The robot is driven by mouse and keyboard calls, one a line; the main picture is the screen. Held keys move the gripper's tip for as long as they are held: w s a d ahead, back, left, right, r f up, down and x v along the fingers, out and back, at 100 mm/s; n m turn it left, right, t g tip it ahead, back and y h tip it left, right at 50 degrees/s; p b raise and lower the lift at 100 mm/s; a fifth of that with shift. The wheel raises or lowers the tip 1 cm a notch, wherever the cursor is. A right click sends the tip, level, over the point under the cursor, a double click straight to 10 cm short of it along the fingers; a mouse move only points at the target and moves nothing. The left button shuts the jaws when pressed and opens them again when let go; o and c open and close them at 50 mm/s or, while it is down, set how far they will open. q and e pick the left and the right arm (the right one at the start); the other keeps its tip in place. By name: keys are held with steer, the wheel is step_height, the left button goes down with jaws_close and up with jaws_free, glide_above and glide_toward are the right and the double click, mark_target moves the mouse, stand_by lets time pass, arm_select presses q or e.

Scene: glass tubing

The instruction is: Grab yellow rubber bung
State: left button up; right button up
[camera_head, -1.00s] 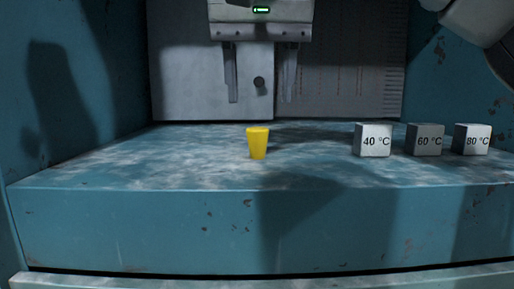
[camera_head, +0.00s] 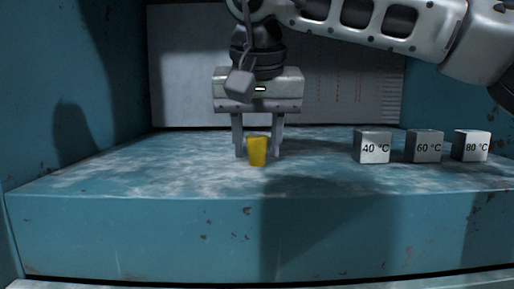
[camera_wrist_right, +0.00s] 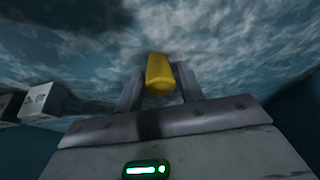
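The yellow rubber bung (camera_head: 257,151) stands upright on the worn blue surface, left of the labelled cubes in the head view. My right gripper (camera_head: 258,154) is lowered over it with its fingers pointing down. In the right wrist view the bung (camera_wrist_right: 159,73) shows between the two fingers of the gripper (camera_wrist_right: 159,80). The fingers are apart, with a gap visible on the left side of the bung. Whether the right-hand finger touches it I cannot tell. My left gripper is in neither view.
Three grey cubes stand to the right, marked 40 °C (camera_head: 371,147), 60 °C (camera_head: 424,146) and 80 °C (camera_head: 471,145). A grey panel (camera_head: 185,70) stands at the back. The surface left of the bung is clear.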

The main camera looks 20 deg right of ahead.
steer(key=c, duration=0.5)
steer(key=shift+r, duration=0.15)
